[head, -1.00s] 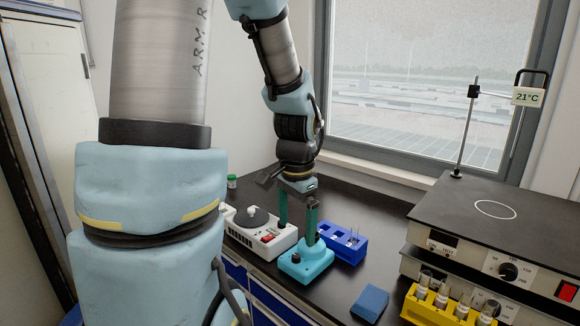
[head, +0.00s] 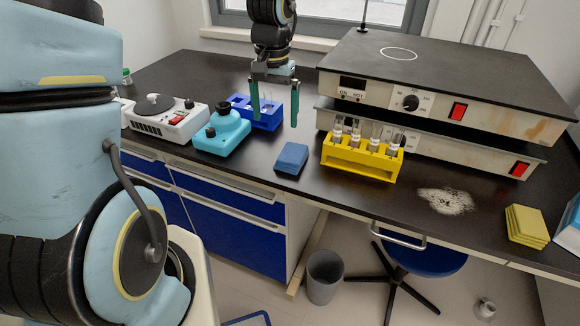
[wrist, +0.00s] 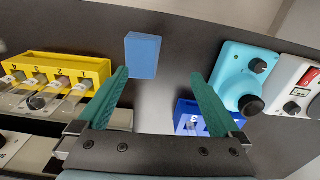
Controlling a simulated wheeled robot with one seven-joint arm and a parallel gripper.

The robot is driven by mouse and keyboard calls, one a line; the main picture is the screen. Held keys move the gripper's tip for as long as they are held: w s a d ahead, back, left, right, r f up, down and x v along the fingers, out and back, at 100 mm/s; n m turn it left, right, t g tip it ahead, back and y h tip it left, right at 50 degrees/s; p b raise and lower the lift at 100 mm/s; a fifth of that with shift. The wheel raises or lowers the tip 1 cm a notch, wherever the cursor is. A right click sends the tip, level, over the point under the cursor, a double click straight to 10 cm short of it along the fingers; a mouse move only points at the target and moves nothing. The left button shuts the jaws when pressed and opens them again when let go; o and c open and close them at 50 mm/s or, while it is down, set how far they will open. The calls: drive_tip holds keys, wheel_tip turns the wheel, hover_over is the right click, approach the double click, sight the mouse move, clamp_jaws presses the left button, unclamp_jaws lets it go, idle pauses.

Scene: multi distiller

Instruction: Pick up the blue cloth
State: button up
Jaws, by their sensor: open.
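The blue cloth (head: 291,158) is a small folded blue block lying flat on the black bench, between the turquoise device and the yellow rack. In the wrist view the blue cloth (wrist: 143,55) lies ahead of the fingers, nearer the left finger's tip. My gripper (head: 275,112) is open and empty, above the bench behind and a little left of the cloth, not touching it. In the wrist view my gripper (wrist: 160,78) shows both green fingers spread wide.
A yellow rack of vials (head: 362,158) stands right of the cloth, before stacked hot plates (head: 430,92). A turquoise device (head: 222,132), a blue rack (head: 262,115) and a white device (head: 165,120) stand left. Yellow sponges (head: 527,226) and a white spill (head: 446,201) lie farther right.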

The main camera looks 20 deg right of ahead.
drive_tip(key=d+f, duration=0.2)
drive_tip(key=d, duration=0.2)
hover_over(292, 152)
drive_tip(key=shift+m, duration=0.4)
wheel_tip(292, 152, down, 4)
drive_tip(key=shift+s+a+f, duration=0.1)
drive_tip(key=shift+s+f, duration=0.05)
drive_tip(key=shift+f, duration=0.1)
drive_tip(key=shift+w+f+p, duration=0.2)
drive_tip(key=shift+f+p, duration=0.9)
drive_tip(key=shift+f, duration=1.75)
drive_tip(key=shift+c, duration=0.2)
drive_tip(key=c, duration=1.1)
drive_tip(key=shift+r, duration=0.1)
